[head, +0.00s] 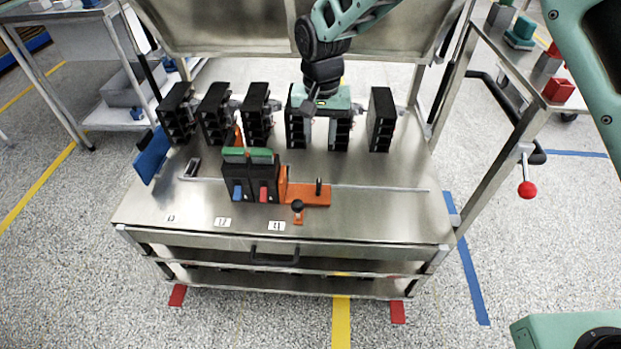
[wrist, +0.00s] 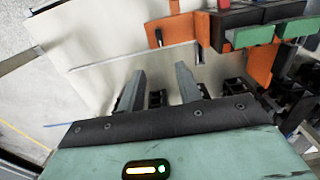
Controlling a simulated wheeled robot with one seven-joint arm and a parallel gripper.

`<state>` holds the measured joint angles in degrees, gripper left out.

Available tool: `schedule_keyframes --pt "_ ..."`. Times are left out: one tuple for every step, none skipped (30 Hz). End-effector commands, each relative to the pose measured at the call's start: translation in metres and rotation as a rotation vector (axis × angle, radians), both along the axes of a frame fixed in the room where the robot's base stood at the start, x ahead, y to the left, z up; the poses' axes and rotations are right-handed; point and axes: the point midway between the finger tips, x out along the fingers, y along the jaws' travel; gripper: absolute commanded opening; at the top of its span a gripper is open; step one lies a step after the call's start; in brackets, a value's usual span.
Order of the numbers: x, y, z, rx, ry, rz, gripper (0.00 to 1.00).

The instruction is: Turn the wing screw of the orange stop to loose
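The orange stop (head: 316,196) sits on the tabletop against the right side of the black breaker block, on the thin rail. A dark upright post (head: 318,187) stands on its plate, and a black round knob (head: 297,206) sits at its front edge; which is the wing screw I cannot tell for sure. The wrist view shows the orange stop (wrist: 180,28) at the top, beyond my fingertips. My gripper (wrist: 160,72) is open and empty, fingers apart. In the head view my gripper (head: 332,98) is behind the stop, over the black breaker row, with its fingertips unclear.
The block carries green tops, a blue lever (head: 238,193) and a red lever (head: 263,193). Several black breakers (head: 380,120) stand along the back. A blue panel (head: 152,155) is at left. The tabletop (head: 385,215) right of the stop is clear except for the rail.

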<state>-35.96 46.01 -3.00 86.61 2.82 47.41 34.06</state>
Motion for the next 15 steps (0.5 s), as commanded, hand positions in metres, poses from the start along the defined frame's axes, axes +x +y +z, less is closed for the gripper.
schedule_keyframes --pt "-0.001 0.000 -0.009 -0.002 0.004 0.000 0.35" --pt "-0.001 -0.001 -0.015 -0.002 0.004 0.001 0.35" --pt "-0.001 -0.001 -0.022 -0.003 0.005 0.001 0.35" --pt "-0.001 -0.001 -0.028 -0.002 0.004 0.001 0.35" --pt "-0.001 -0.001 -0.035 -0.003 0.005 0.001 0.35" --pt "-0.001 -0.001 -0.043 -0.003 0.005 0.002 0.35" --pt "-0.002 -0.001 -0.050 -0.002 0.004 0.002 0.35" --pt "-0.002 -0.001 -0.056 -0.002 0.005 0.002 0.35" --pt "-0.001 -0.001 -0.064 -0.002 0.004 0.002 0.35" --pt "-0.001 -0.001 -0.071 -0.002 0.004 0.002 0.35" --pt "-0.002 -0.001 -0.077 -0.002 0.004 0.002 0.35" --pt "-0.002 -0.001 -0.085 -0.002 0.004 0.002 0.35" --pt "-0.001 0.000 -0.092 -0.001 0.004 0.002 0.35" --pt "-0.001 -0.001 -0.098 -0.001 0.004 0.002 0.35" --pt "-0.002 -0.001 -0.106 -0.002 0.005 0.002 0.35"
